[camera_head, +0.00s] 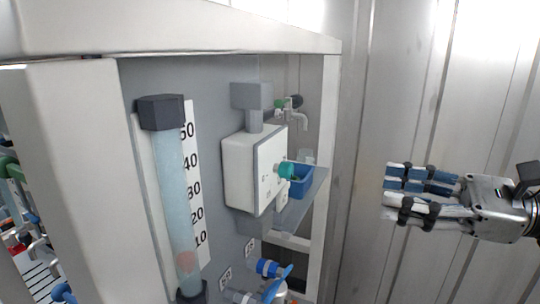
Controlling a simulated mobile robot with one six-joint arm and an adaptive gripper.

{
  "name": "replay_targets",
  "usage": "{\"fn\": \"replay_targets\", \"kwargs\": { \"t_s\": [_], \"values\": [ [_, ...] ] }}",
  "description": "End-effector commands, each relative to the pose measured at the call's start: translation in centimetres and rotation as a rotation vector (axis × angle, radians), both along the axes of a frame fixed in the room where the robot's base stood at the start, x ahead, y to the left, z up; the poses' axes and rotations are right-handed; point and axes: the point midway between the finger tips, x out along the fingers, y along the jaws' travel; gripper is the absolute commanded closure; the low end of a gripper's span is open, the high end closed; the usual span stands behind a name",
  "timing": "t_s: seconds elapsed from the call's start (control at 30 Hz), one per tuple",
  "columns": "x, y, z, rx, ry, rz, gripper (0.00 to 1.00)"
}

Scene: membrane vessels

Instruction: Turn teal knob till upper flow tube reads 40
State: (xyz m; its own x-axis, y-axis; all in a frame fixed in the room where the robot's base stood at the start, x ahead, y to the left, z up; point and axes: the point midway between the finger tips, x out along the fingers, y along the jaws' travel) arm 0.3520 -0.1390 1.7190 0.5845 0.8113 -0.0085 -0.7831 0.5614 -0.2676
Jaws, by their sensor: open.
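The upper flow tube (174,190) stands upright at the left centre, a clear bluish column with dark caps. Its scale (192,180) is marked 10 to 50. A reddish float (185,262) sits low in the tube, near or below the 10 mark. The teal knob (286,171) sticks out from the front of a white box (256,170) right of the tube. My gripper (386,188) is at the right, open and empty, its fingers pointing left. It is well apart from the knob.
A blue bin (300,180) stands on a grey shelf (300,205) behind the knob. A tap (298,112) is above it. Blue valve handles (275,280) sit below the box. A white frame post (328,150) stands between panel and gripper. A corrugated wall (400,80) is behind my gripper.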

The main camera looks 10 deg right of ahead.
Motion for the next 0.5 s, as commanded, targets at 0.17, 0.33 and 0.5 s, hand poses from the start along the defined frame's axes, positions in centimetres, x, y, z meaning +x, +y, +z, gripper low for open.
{"fn": "replay_targets", "kwargs": {
  "t_s": [0.17, 0.33, 0.5],
  "values": [
    [0.5, 0.8, 0.1, 0.003, -0.008, -0.001, 0.55],
    [2.3, 3.5, 0.2, 0.005, -0.007, 0.002, 0.55],
    [4.5, 6.6, 0.4, 0.004, -0.008, 0.002, 0.55]
  ]
}}
